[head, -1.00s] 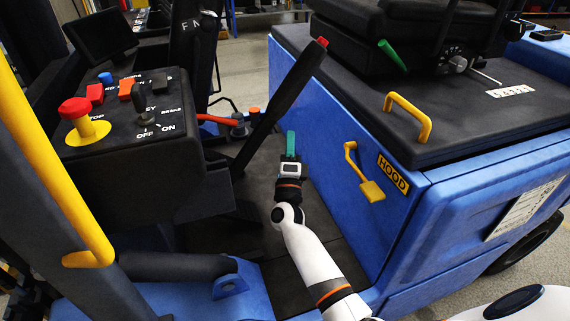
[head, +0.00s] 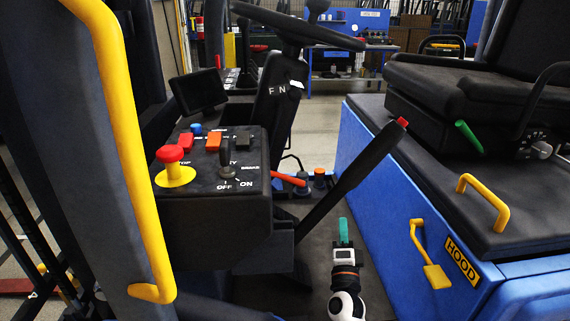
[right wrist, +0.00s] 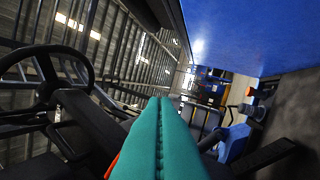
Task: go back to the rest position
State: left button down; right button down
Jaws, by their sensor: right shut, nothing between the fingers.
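My right gripper (head: 343,232) has green fingers and points away from me over the dark floor of the blue forklift. It stands between the control console (head: 215,215) and the blue hood side. In the right wrist view its two green fingers (right wrist: 160,110) lie together with nothing between them. The fingers appear clear of the long black lever (head: 350,175) with the red button, which rises beside them. My left gripper is in neither view now.
A yellow grab rail (head: 130,140) stands at the left. The console carries a red stop knob (head: 172,160) and a key switch (head: 226,157). At the right are a yellow hood latch (head: 430,260), a yellow handle (head: 482,196) and the seat (head: 460,85). A steering wheel (head: 290,25) is above.

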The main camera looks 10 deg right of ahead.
jog(key=s+a+f+n+g+y, duration=0.8)
jog(key=s+a+f+n+y, duration=0.2)
jog(key=s+n, duration=0.4)
jog(key=s+d+f+n+g+h, duration=0.25)
jog(key=s+g, duration=0.25)
jog(key=s, duration=0.6)
jog(key=s+d+f+n+g+h, duration=0.15)
jog(key=s+n+g, duration=0.3)
jog(key=s, duration=0.75)
notch_tip(320, 180, down, 22)
jog(key=s+g+p, duration=0.2)
jog(key=p, duration=0.1)
jog(key=s+d+f+g+p, duration=0.1)
jog(key=s+d+f+p, duration=0.1)
jog(key=s+f, duration=1.2)
jog(key=shift+s+d, duration=0.6)
jog(key=shift+s, duration=0.4)
